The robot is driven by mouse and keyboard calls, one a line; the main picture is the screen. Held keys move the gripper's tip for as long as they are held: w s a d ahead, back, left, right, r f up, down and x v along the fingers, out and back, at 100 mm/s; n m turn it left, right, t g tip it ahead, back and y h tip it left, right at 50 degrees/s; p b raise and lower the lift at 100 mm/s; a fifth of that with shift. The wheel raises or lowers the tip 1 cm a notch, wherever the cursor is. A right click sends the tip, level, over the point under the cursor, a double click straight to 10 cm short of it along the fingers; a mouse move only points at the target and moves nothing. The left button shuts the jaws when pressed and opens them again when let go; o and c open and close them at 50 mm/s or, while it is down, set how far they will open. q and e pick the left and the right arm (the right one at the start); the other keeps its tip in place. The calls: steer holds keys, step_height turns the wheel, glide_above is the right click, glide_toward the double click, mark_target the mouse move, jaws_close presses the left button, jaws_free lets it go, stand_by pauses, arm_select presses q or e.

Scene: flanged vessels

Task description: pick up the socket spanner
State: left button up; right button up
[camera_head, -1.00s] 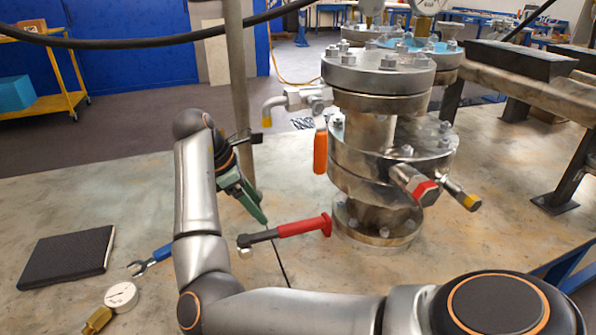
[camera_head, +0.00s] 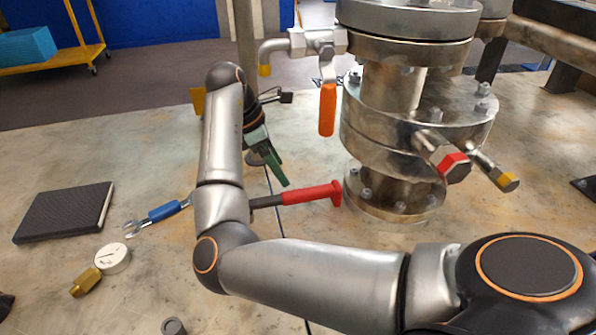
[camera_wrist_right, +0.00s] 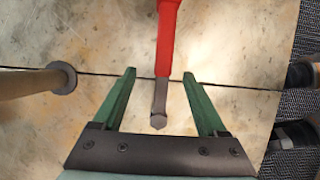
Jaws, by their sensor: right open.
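The socket spanner (camera_head: 310,194) has a red handle with a flared end and a dark shaft. It lies on the table just left of the flanged vessel's foot, and my right arm hides its head end in the head view. In the right wrist view the spanner (camera_wrist_right: 166,45) runs down from the top, its shaft and hexagonal head lying between the fingers in the picture. My right gripper (camera_head: 277,172) has green fingers and is open and empty, behind the spanner in the head view. Its height above the table is hard to tell. My left gripper is not in view.
The flanged vessel (camera_head: 392,100) with an orange-handled valve (camera_head: 327,108) stands close on the right. A grey post (camera_wrist_right: 25,84) stands left of the fingers. A blue-handled wrench (camera_head: 165,211), gauge (camera_head: 112,259), brass fitting (camera_head: 86,283) and black notebook (camera_head: 64,212) lie left.

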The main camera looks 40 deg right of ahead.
mark_target(295, 193)
steer(key=b+x, duration=0.1)
steer(key=x, duration=0.3)
steer(key=b+x, duration=0.1)
steer(key=x, duration=0.1)
steer(key=s+b+x, duration=0.1)
steer(key=b+x, duration=0.1)
steer(key=x, duration=0.1)
steer(key=shift+a+b, duration=0.1)
steer(key=shift+b, duration=0.2)
steer(key=shift+r, duration=0.15)
jaws_close()
stand_by(0.8)
